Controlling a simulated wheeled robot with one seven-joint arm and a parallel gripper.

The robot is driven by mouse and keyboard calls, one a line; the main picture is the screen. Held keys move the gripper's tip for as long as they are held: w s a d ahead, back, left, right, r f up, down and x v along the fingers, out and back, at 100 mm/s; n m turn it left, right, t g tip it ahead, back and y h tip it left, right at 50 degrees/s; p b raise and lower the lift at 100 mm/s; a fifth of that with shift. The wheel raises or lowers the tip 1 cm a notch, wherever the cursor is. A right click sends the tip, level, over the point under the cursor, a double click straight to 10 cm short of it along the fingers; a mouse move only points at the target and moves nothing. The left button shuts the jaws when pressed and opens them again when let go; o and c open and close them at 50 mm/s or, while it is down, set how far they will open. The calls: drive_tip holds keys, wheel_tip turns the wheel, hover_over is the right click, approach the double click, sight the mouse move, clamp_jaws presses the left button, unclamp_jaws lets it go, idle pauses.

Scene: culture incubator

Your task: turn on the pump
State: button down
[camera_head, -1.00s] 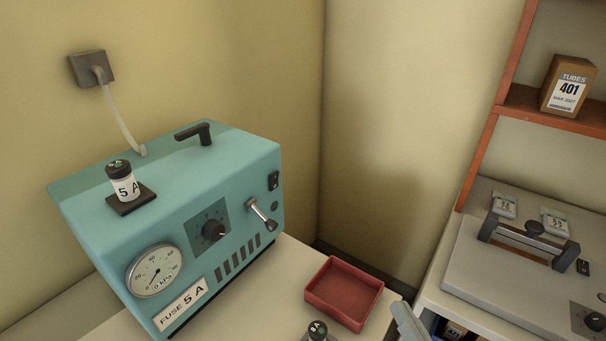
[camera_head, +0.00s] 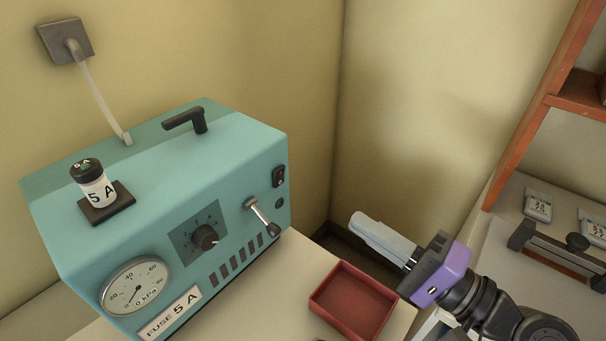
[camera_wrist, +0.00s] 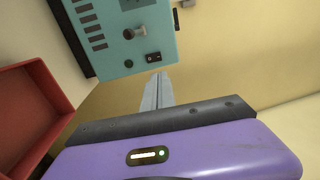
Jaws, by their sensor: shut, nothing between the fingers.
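The pump is a teal box (camera_head: 140,215) on the left of the head view. The switch also shows in the wrist view (camera_wrist: 153,57). A fuse marked 5 A (camera_head: 93,184) stands upright on top. My gripper (camera_head: 362,225) is shut and empty, to the right of the pump and apart from it. In the wrist view its fingers (camera_wrist: 156,80) point toward the switch side.
A red tray (camera_head: 353,300) lies in front of the pump's right end, below my gripper. A wall socket (camera_head: 65,42) has a cable to the pump. A grey lidded unit (camera_head: 500,240) and an orange shelf (camera_head: 580,95) stand at right.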

sight(281, 171)
drive_tip(key=shift+w+a, duration=0.1)
idle(0.3)
drive_tip(key=p+x, duration=0.3)
drive_tip(key=x, duration=1)
drive_tip(key=shift+w+a+f, duration=0.1)
drive_tip(key=shift+w+a, duration=0.15)
drive_tip(key=shift+a, duration=0.05)
drive_tip(key=shift+w+a, duration=0.15)
